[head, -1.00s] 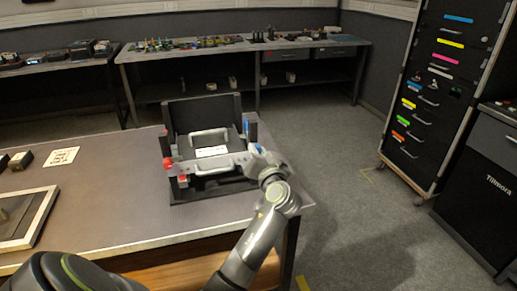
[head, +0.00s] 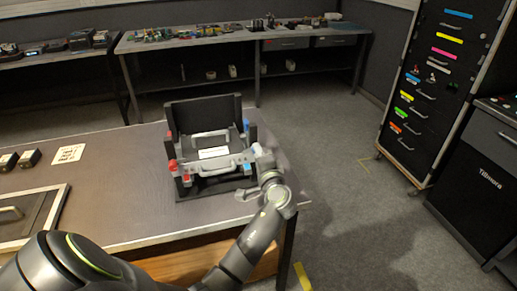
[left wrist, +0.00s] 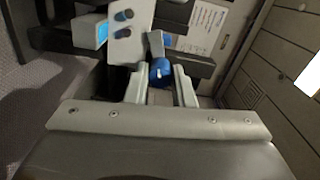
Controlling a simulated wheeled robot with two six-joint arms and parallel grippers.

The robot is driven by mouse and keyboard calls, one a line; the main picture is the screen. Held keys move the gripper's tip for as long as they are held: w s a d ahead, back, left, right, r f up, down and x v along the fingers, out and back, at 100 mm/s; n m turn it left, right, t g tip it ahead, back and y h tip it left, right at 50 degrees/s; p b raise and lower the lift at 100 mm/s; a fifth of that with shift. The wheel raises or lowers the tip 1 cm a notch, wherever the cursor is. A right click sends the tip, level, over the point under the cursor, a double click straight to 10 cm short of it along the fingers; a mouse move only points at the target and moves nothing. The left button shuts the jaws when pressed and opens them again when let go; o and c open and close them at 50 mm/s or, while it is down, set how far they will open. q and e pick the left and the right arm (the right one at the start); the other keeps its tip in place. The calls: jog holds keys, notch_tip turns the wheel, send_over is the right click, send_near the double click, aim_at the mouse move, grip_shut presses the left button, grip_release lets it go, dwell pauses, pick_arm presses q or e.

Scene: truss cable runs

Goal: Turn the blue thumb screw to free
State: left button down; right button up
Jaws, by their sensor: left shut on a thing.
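The blue thumb screw (left wrist: 160,71) shows in the left wrist view between the two pale fingertips of my left gripper (left wrist: 161,78). The gripper is shut on it, with a finger on each side. In the head view my left gripper (head: 262,158) is at the right front corner of a black frame (head: 205,112), and the screw cannot be made out clearly there. The frame holds a grey unit with handles and a white label (head: 213,153). Red knobs (head: 173,166) sit at the frame's left side. My right gripper is not in view.
The frame stands on a table (head: 135,205) near its right edge. A tray (head: 60,215) and small dark blocks (head: 29,158) lie to the left. A drawer cabinet (head: 440,85) stands at the right, across open floor. A pale plate with dark blue knobs (left wrist: 124,32) is beside the screw.

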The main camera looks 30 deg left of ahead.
pick_arm(q)
jog(key=shift+r+m+p, duration=0.1)
jog(key=shift+m+p, duration=1)
jog(key=shift+m, duration=0.8)
jog(key=c, duration=1.2)
grip_release()
jog(key=shift+c, duration=0.2)
